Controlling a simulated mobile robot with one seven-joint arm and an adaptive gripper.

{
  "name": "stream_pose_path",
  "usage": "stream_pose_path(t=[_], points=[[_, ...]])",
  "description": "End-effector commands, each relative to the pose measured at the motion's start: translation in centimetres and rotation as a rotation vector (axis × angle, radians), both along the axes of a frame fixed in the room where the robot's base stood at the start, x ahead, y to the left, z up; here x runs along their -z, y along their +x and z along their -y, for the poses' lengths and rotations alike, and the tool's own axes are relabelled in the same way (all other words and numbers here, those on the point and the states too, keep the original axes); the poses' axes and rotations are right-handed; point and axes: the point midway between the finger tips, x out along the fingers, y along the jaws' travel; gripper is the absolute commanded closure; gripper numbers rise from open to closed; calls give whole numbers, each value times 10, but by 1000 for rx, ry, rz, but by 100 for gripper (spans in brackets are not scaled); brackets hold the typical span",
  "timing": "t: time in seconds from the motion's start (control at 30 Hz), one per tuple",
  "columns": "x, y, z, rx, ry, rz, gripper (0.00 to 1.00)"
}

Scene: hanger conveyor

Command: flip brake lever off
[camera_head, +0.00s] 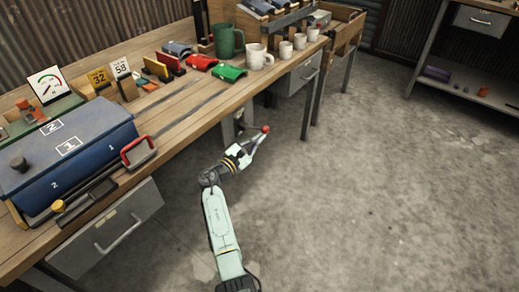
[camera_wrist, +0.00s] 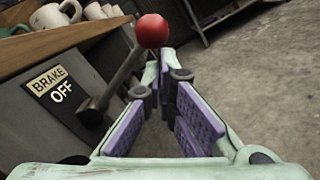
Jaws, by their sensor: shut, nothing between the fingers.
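The brake lever (camera_wrist: 120,75) is a dark shaft with a red ball knob (camera_wrist: 152,30) on its end. It rises at a slant from its pivot on a grey panel, up and to the right in the wrist view. A black label (camera_wrist: 55,85) beside it reads BRAKE and OFF. My gripper (camera_wrist: 163,65) is shut and empty, its purple-padded fingers meeting at the tips just below the knob. In the head view the red knob (camera_head: 265,128) sits just beyond my fingertips (camera_head: 258,138). I cannot tell whether they touch it.
A wooden workbench (camera_head: 180,110) runs along the left, with a blue box (camera_head: 75,150), a green mug (camera_head: 228,40) and white cups (camera_head: 257,56) on it. A bench leg (camera_head: 310,105) stands right of the lever. The concrete floor (camera_head: 400,190) at right is clear.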

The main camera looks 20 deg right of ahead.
Motion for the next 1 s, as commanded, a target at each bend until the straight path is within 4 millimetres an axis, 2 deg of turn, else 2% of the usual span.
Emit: stream_pose_path(t=[0.3,1.0], points=[[-12,6,-1,0,0,2,100],[-14,6,-1,-1,1,3,100]])
